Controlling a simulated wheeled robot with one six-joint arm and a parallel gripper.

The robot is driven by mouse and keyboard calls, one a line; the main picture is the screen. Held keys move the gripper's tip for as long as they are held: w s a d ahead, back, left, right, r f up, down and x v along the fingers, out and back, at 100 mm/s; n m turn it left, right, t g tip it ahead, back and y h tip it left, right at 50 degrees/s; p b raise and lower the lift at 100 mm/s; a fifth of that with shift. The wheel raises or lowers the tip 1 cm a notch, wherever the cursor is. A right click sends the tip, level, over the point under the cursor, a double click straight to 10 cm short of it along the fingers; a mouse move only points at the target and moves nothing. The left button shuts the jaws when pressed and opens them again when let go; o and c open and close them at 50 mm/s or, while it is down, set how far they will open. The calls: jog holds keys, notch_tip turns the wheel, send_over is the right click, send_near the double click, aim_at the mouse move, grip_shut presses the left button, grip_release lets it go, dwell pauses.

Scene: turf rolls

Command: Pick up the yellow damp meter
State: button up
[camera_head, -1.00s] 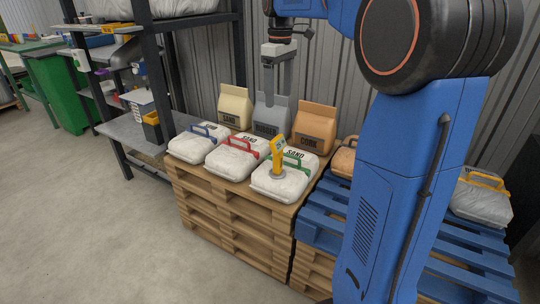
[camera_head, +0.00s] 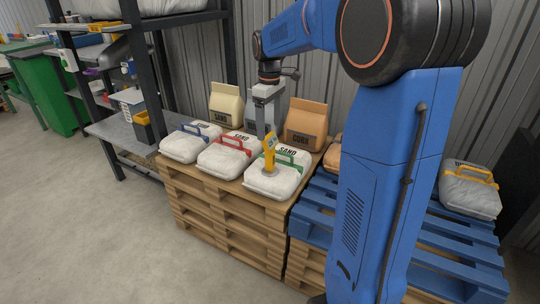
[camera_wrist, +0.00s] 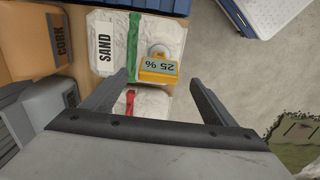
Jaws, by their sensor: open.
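The yellow damp meter (camera_head: 269,152) stands upright on the white sand bag with the green handle (camera_head: 290,180), at the front right of the wooden pallet stack. My gripper (camera_wrist: 158,82) is open and empty, with one finger on each side. In the head view my gripper (camera_head: 262,130) points down just behind the meter, apart from it as far as I can tell.
White bags with a red handle (camera_head: 225,160) and a blue handle (camera_head: 183,147) lie to the left. Upright paper bags, tan (camera_head: 226,108) and orange (camera_head: 306,122), stand behind. A blue pallet (camera_head: 330,225) is at right. The floor (camera_head: 90,220) in front is clear.

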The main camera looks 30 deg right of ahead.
aim_at(270, 135)
notch_tip(270, 135, down, 5)
jog(key=shift+d+r, duration=0.1)
dwell(0.3)
jog(key=c, duration=1.9)
